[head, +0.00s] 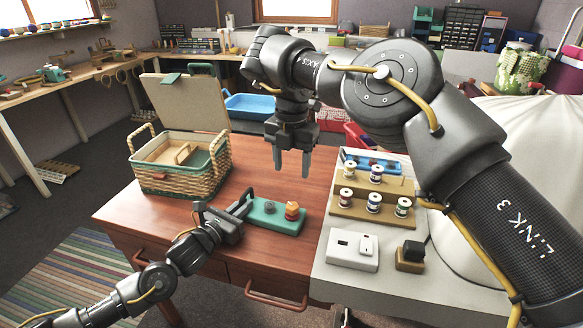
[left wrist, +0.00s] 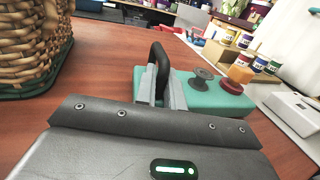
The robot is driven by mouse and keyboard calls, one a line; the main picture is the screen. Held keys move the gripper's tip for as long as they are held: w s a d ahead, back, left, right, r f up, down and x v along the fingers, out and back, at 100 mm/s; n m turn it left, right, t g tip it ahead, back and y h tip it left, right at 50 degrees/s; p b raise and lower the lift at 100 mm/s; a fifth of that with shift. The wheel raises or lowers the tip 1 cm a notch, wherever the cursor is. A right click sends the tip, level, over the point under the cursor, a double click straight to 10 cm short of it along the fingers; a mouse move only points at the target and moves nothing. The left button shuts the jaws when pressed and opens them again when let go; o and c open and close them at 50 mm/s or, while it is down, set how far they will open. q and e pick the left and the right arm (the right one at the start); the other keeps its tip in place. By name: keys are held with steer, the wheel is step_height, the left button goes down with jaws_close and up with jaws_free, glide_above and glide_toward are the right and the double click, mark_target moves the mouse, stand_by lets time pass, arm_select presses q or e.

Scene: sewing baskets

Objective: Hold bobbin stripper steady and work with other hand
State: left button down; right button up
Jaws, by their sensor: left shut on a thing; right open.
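The bobbin stripper, a teal block (head: 264,220) with a black loop handle, lies on the red-brown table left of the grey surface. In the left wrist view, my left gripper (left wrist: 160,88) is shut on the black handle (left wrist: 157,58) at the block's near-left end. My left gripper also shows in the head view (head: 243,206). A dark grey spindle (left wrist: 203,78) stands mid-block, and an orange piece (head: 292,209) on a red base is at the far end. My right gripper (head: 292,164) is open and empty, pointing down above the table behind the stripper.
A wicker basket (head: 185,180) with a raised lid stands at the table's left. A wooden rack (head: 370,213) of thread spools, a white box (head: 351,251) and a small dark-topped block (head: 411,255) are on the right. Bare table lies around the stripper.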

step_height(320, 180, up, 7)
stand_by(0.8)
arm_select(q)
steer(key=c, duration=1.4)
jaws_free()
